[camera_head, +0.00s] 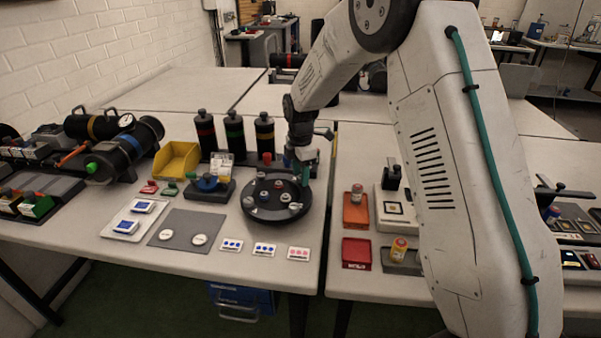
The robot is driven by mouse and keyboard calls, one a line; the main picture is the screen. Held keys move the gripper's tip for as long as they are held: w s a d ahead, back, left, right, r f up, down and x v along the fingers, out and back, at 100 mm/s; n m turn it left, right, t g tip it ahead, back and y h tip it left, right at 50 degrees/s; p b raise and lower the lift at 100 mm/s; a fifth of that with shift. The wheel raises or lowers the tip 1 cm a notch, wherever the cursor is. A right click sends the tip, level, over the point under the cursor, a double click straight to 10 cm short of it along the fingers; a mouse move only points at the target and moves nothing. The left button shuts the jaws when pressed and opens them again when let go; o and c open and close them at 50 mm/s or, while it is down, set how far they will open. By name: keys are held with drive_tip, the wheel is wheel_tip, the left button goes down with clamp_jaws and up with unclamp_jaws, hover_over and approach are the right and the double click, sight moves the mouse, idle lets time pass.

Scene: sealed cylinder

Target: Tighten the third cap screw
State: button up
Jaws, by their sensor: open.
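A round black plate (265,212) stands on the near table in the head camera view. Several small cap screws, such as a grey one (285,197) near its middle and another (295,207) near its front right, show on its top. I cannot tell which one is the third. My gripper (304,171) points down over the plate's back right edge, its jaws open. A small green part shows beside the jaws. The spot under the fingertips is partly hidden, so I cannot tell whether they touch a screw.
Three black bottles (235,133) stand behind the plate, beside a yellow bin (176,160). A blue-topped fixture (208,185) is left of the plate. An orange tray (356,210) and a red tray (356,252) lie to the right. Marked cards (264,249) lie in front.

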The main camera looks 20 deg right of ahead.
drive_tip(key=shift+c, duration=0.4)
drive_tip(key=c, duration=0.9)
